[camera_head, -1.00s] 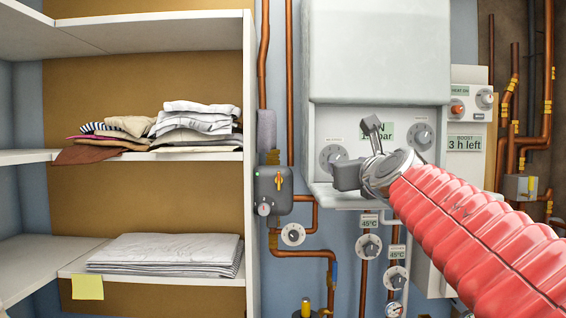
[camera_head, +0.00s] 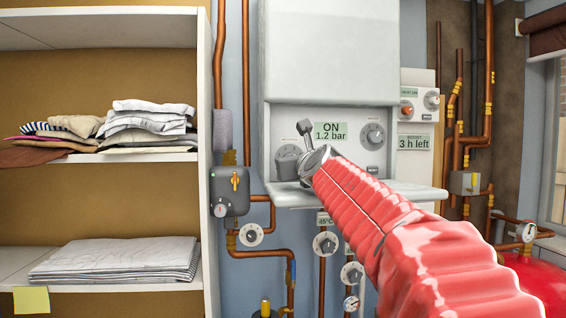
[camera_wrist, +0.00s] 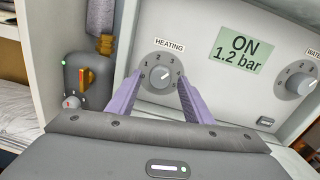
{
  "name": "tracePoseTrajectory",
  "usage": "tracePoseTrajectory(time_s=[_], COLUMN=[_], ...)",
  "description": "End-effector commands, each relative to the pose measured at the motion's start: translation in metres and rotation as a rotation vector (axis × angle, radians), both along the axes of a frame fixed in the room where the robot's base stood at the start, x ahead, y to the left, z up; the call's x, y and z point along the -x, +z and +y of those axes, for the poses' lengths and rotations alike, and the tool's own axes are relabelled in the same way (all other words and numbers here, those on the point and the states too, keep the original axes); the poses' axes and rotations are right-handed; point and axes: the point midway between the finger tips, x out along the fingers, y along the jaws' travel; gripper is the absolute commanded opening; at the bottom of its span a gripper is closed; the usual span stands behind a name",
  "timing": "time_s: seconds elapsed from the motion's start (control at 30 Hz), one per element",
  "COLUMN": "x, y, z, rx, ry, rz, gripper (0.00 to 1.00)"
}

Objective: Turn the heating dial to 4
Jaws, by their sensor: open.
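The heating dial (camera_wrist: 162,77) is a grey round knob under a "HEATING" label on the white boiler panel, in the wrist view. Its white mark points to the upper right; I cannot tell exactly which number it meets. My gripper (camera_wrist: 160,84) is open, with one purple-looking finger at the left and one at the right of the dial as seen from the wrist. I cannot tell whether they touch it. In the head view my gripper (camera_head: 297,149) is in front of the panel's left part and largely hides the dial.
The display (camera_head: 331,132) reads "ON 1.2 bar". Another dial (camera_head: 374,136) is to its right. Below the boiler are copper pipes and smaller dials (camera_head: 325,243). A grey valve box (camera_head: 229,191) and shelves with folded cloth (camera_head: 120,262) stand to the left.

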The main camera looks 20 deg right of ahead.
Motion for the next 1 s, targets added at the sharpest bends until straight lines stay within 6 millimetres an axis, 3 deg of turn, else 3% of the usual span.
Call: tracePoseTrajectory(time_s=[0.27,0.83,1.0], x=[-0.0004,-0.0003,-0.0003], y=[0.0001,-0.0001,-0.0003], z=[-0.0006,-0.0010,-0.0009], rx=[0.000,0.000,-0.035], ry=[-0.001,-0.001,-0.001], rz=[0.000,0.000,-0.007], gripper=[0.46,0.06,0.05])
